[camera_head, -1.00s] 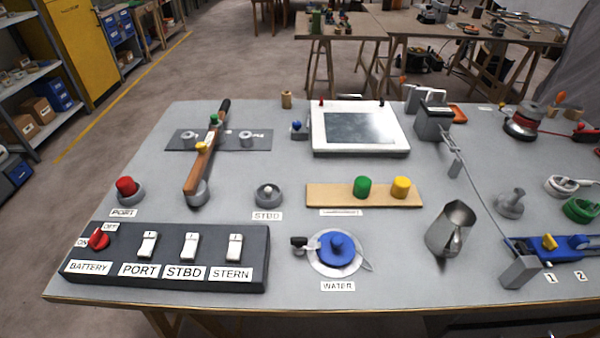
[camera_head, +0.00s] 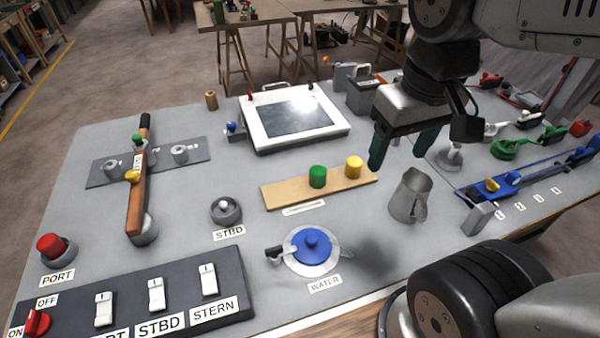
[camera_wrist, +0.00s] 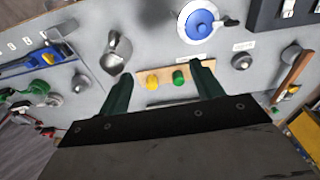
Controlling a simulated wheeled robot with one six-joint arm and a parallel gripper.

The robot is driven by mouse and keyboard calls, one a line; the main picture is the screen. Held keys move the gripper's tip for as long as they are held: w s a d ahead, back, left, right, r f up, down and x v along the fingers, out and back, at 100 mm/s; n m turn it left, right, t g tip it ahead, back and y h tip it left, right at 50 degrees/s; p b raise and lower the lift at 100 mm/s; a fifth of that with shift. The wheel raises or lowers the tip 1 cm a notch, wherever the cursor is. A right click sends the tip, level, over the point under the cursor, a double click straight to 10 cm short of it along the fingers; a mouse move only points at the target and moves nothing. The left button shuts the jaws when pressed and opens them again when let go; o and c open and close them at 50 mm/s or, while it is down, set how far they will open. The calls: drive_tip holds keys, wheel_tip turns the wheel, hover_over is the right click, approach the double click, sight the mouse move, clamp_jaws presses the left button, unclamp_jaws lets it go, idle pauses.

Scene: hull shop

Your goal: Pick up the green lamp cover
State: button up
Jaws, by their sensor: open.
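The green lamp cover (camera_head: 318,177) is a small upright cylinder on a light wooden board (camera_head: 283,196). A yellow lamp cover (camera_head: 354,167) stands to its right on the same board. In the wrist view the green cover (camera_wrist: 179,78) and the yellow cover (camera_wrist: 152,82) show side by side between the finger directions. My gripper (camera_head: 405,150) is open and empty, with dark green fingers pointing down. In the head view it is up and to the right of both covers, above the table and apart from them. Its fingers (camera_wrist: 162,90) are spread wide in the wrist view.
A metal jug (camera_head: 410,195) stands right of the board. A blue-capped WATER valve (camera_head: 311,243) lies in front. A white-framed screen (camera_head: 296,118) is behind. A wooden lever (camera_head: 138,185) and switch panel (camera_head: 180,290) are left. Grey table is clear between the valve and the STBD knob (camera_head: 226,209).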

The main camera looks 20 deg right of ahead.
drive_tip(key=w+a+f+n, duration=0.1)
drive_tip(key=w+f, duration=0.2)
drive_tip(key=w, duration=0.3)
drive_tip(key=w+f+n, duration=0.1)
drive_tip(key=w+f, duration=0.2)
drive_tip(key=w, duration=0.4)
drive_tip(key=n+g, duration=0.1)
drive_tip(key=n, duration=0.1)
hover_over(318, 169)
drive_tip(key=f, duration=1)
drive_tip(key=shift+w+d+f, duration=0.1)
drive_tip(key=shift+w+f, duration=0.15)
drive_tip(key=shift+f, duration=0.1)
drive_tip(key=f, duration=0.8)
drive_tip(key=shift+s, duration=0.25)
drive_tip(key=shift+r, duration=0.1)
drive_tip(key=c, duration=1.1)
